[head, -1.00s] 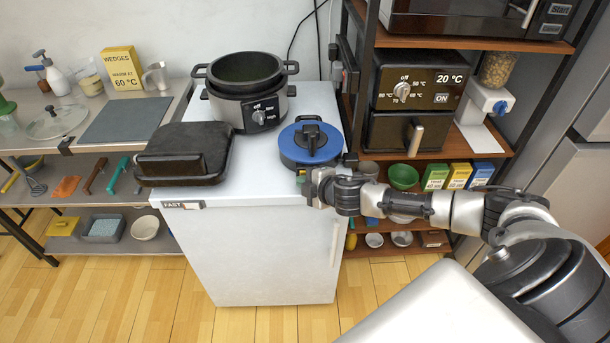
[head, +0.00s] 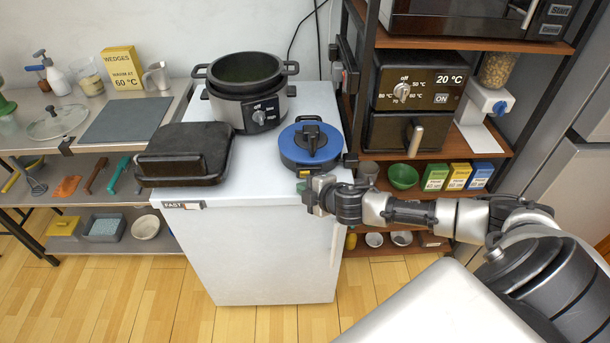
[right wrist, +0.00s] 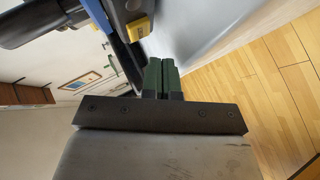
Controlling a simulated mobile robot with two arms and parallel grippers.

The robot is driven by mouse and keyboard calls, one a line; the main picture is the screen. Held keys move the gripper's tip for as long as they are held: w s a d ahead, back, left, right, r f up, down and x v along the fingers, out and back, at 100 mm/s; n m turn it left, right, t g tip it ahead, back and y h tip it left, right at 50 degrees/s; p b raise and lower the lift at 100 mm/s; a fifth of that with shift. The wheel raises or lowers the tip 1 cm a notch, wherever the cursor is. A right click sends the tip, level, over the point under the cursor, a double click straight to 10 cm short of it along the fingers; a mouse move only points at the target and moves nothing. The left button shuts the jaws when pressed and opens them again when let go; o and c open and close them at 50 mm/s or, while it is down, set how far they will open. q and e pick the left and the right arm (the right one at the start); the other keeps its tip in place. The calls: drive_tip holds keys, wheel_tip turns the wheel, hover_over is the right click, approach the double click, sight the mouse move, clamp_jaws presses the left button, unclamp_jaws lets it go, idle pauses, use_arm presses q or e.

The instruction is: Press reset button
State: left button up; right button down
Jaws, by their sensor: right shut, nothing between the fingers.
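A round blue appliance (head: 305,160) with a black handle stands at the right front of the white cabinet top. A small yellow part (head: 306,173) is on its front side; the yellow part also shows in the right wrist view (right wrist: 139,28). I cannot read a reset label on it. My right gripper (head: 308,190) is just in front of and below the yellow part, by the cabinet's front edge. In the right wrist view its green fingers (right wrist: 161,74) are together, with nothing between them. They look apart from the yellow part. My left gripper is out of view.
A black grill (head: 185,155) and a cooker pot (head: 247,85) share the white cabinet top (head: 240,180). A brown shelf with an air fryer (head: 415,95) and a green bowl (head: 403,176) stands to the right. The floor (head: 110,295) at front left is clear.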

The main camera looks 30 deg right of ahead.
drive_tip(key=s+a, duration=0.1)
drive_tip(key=s, duration=0.1)
drive_tip(key=s+a, duration=0.1)
drive_tip(key=s, duration=0.1)
drive_tip(key=shift+s+a+p, duration=0.1)
drive_tip(key=shift+a+p, duration=0.2)
drive_tip(key=shift+p, duration=0.05)
drive_tip(key=s+d+f+m+g+h, duration=0.15)
drive_tip(key=s+f+m+g, duration=0.35)
drive_tip(key=f, duration=0.8)
drive_tip(key=s+d+f+m+h, duration=0.1)
drive_tip(key=s+d+f+m, duration=0.15)
drive_tip(key=s+f, duration=0.75)
drive_tip(key=s+a+f+m+g, duration=0.2)
drive_tip(key=s+f, duration=0.4)
drive_tip(key=s, duration=0.3)
drive_tip(key=s+a+f+m+g, duration=0.2)
drive_tip(key=s+a+f, duration=0.3)
drive_tip(key=s, duration=0.4)
drive_tip(key=s+a+f+m+g, duration=0.2)
drive_tip(key=s+a+f, duration=0.2)
drive_tip(key=s+f, duration=0.3)
drive_tip(key=shift+s+f+g+y, duration=0.3)
drive_tip(key=shift+s+g+y, duration=0.1)
drive_tip(key=shift+s, duration=0.65)
